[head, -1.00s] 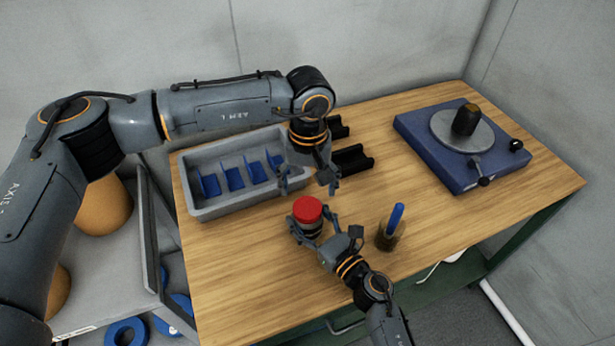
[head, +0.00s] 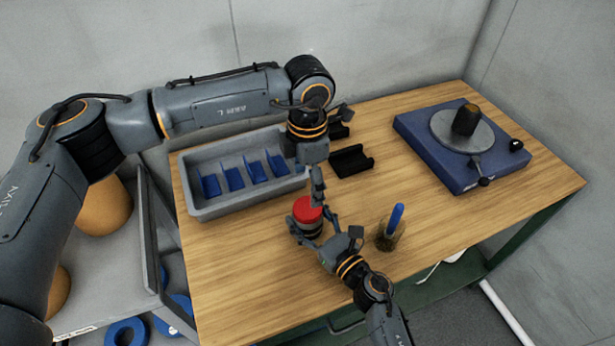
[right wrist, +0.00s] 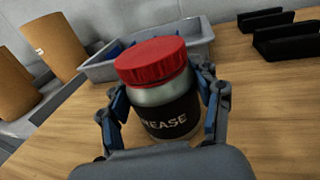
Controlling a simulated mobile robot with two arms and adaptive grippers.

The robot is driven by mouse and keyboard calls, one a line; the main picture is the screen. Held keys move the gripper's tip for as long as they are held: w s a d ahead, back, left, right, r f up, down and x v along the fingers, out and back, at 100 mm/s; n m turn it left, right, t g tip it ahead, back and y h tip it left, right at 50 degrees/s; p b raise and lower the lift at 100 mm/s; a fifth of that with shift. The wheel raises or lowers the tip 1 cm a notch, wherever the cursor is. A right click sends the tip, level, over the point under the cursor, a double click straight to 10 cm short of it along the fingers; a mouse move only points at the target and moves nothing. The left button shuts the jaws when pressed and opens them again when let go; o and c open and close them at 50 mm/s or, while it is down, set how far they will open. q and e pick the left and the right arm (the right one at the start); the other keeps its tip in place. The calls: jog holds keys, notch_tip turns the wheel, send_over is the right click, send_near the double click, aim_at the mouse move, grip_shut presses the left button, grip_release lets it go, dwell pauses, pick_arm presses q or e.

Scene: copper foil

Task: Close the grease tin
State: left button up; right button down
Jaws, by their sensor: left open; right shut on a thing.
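The grease tin (right wrist: 168,113) is a small metal tin with a black label reading "GREASE". It stands upright on the bench. Its ribbed red lid (right wrist: 152,61) sits on top of it and also shows in the head view (head: 306,208); I cannot tell whether it is screwed tight. My right gripper (head: 313,233) is shut around the tin's body, with a finger on each side in the right wrist view (right wrist: 165,112). My left gripper (head: 318,190) is open, points down above the lid's back right side, and partly overlaps it in the head view. Contact with the lid is unclear.
A grey tray (head: 214,208) with blue dividers stands behind the tin. Black holders (head: 352,162) lie to its right. A glass jar (head: 388,238) with a blue-handled tool stands close by my right gripper. A blue fixture (head: 432,158) occupies the back right. The wooden bench's front left is clear.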

aim_at(307, 207)
pick_arm(q)
jog(key=n, duration=0.4)
jog(key=shift+r+n, duration=0.2)
jog(key=shift+n, duration=0.2)
jog(key=shift+f, duration=4)
jog(key=c, duration=1.2)
jog(key=shift+m, duration=0.9)
jog(key=o, duration=1.3)
jog(key=shift+o, duration=0.2)
